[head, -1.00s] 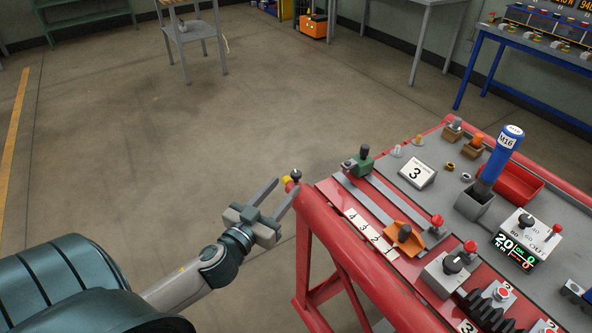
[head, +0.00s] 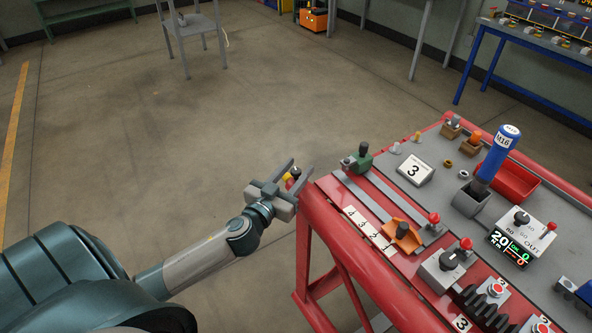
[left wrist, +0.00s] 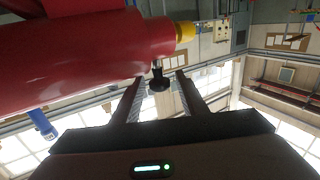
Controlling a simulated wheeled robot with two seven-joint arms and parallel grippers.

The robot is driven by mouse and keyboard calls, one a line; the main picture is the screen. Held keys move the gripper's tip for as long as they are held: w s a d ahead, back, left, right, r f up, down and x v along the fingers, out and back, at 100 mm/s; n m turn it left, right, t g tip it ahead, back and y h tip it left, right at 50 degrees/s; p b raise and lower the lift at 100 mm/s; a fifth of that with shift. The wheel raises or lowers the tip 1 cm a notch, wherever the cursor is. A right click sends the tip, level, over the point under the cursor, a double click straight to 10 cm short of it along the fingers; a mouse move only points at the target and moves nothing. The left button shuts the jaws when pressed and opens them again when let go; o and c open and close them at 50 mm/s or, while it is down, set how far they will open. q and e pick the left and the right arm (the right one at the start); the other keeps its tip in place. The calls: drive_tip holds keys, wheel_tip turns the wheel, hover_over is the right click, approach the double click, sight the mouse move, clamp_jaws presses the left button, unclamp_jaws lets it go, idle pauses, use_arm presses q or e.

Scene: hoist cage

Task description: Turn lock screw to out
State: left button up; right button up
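The lock screw appears as a small black knob (head: 296,172) on a short stem at the left end of the bench's red tube (head: 320,220). A yellow cap (head: 288,177) is beside it. My left gripper (head: 302,166) is open, with its two fingers on either side of the knob. In the left wrist view the black knob (left wrist: 159,82) hangs from the red tube (left wrist: 80,60), between the spread fingers (left wrist: 157,78), with visible gaps on both sides. The yellow cap (left wrist: 185,31) is at the tube's end. My right gripper is not in view.
The red-edged bench carries a green clamp (head: 359,160), an orange part (head: 402,235), a blue M16 tool (head: 500,155), a red tray (head: 515,183) and a control box with a display (head: 510,250). Open floor (head: 150,130) lies left of the bench.

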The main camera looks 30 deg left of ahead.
use_arm(q)
clamp_jaws()
drive_tip(key=c, duration=0.9)
unclamp_jaws()
